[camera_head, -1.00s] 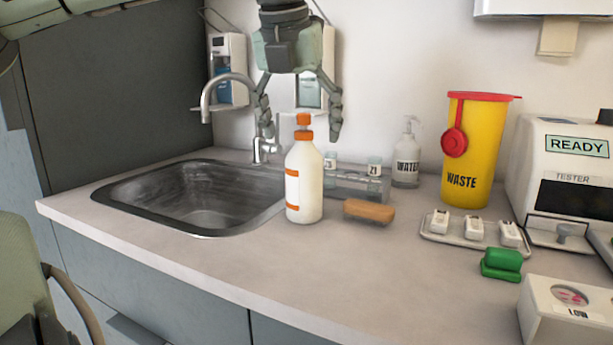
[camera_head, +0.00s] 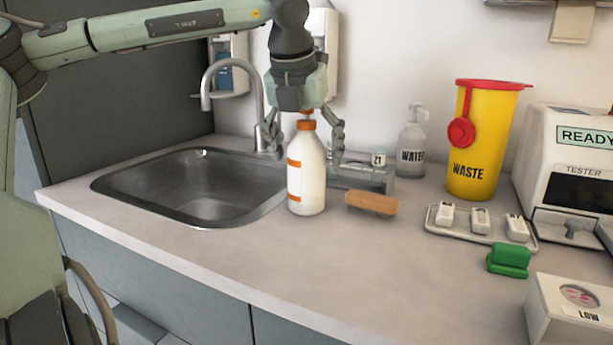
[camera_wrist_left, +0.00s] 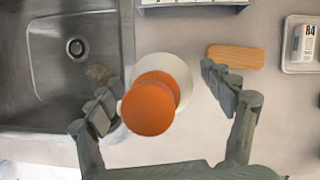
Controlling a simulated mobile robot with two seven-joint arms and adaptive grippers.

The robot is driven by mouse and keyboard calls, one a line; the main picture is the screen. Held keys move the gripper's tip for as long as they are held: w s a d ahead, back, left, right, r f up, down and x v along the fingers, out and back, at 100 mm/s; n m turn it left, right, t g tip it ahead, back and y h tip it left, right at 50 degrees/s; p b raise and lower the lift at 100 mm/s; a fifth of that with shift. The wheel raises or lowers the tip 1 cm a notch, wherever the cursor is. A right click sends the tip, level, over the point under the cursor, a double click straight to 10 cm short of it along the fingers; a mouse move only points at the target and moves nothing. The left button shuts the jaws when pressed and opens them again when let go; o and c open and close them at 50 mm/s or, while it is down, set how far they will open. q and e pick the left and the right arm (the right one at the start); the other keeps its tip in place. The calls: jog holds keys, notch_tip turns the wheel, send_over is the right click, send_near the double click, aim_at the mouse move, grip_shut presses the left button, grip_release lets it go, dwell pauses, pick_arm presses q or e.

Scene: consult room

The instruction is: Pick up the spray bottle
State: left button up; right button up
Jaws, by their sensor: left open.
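A white bottle with an orange cap and orange bands (camera_head: 306,180) stands upright on the counter, right of the sink. My left gripper (camera_head: 304,155) is above it, pointing down and open, with one finger on each side of the bottle's upper part. In the left wrist view the orange cap (camera_wrist_left: 150,103) lies between the spread fingers (camera_wrist_left: 163,98), with space on both sides. A clear bottle with a spray-type head, labelled WATER (camera_head: 411,150), stands farther back to the right, away from the gripper. My right gripper is not in view.
The sink (camera_head: 195,185) with its tap (camera_head: 262,110) is close on the left. A wooden block (camera_head: 372,203) and a clear rack (camera_head: 375,176) are just right of the bottle. A yellow waste bin (camera_head: 483,140) and tray (camera_head: 480,226) stand farther right. The front counter is clear.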

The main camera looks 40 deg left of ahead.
pick_arm(q)
jog(key=c, duration=1.6)
jog(key=shift+r, duration=0.1)
grip_shut()
